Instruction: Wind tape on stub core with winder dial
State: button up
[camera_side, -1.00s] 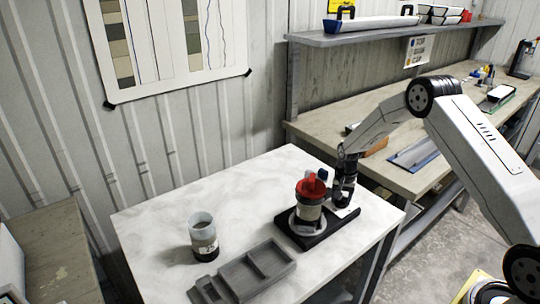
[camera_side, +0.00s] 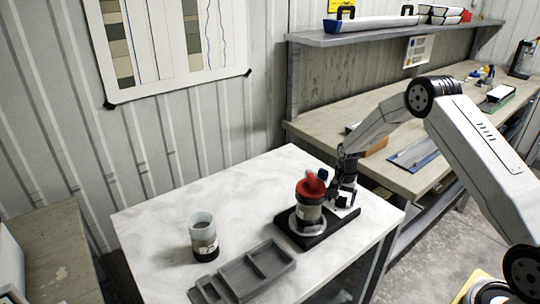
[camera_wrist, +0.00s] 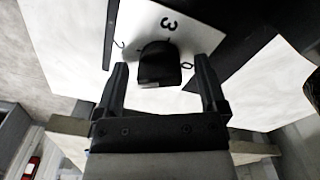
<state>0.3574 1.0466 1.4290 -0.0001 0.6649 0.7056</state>
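The winder (camera_side: 302,236) is a black base near the right edge of the white table. A short core (camera_side: 308,213) with a pale label band stands upright on it, topped by a red cap with a raised grip (camera_side: 312,185). The winder dial (camera_wrist: 158,64) is a black knob on a white plate, with a 3 and a 0 readable around it. My gripper (camera_wrist: 160,61) has one finger on each side of the knob, with gaps visible, so it looks open around it. In the side view my gripper (camera_side: 344,196) is just right of the core, partly hiding the dial.
A labelled cylinder (camera_side: 203,240) with a dark base stands upright left on the table. A grey compartment tray (camera_side: 226,284) lies at the front, looking empty. The table's back left is clear. A long bench (camera_side: 405,182) and a shelf (camera_side: 375,37) run behind.

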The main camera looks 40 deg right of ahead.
aim_at(346, 198)
jog(key=shift+r, duration=3.9)
jog(key=shift+c, duration=0.2)
jog(key=c, duration=0.3)
jog(key=n, duration=0.4)
jog(key=shift+s+d, duration=0.1)
jog(key=shift+s, duration=0.05)
jog(key=shift+c, duration=0.5)
jog(key=n, duration=0.4)
jog(key=shift+s+n, duration=0.1)
jog(key=shift+n, duration=0.2)
jog(key=n, duration=0.4)
jog(key=shift+s+d, duration=0.15)
jog(key=n, duration=0.5)
jog(key=shift+s+d, duration=0.1)
jog(key=shift+s, duration=0.1)
jog(key=shift+f, duration=0.1)
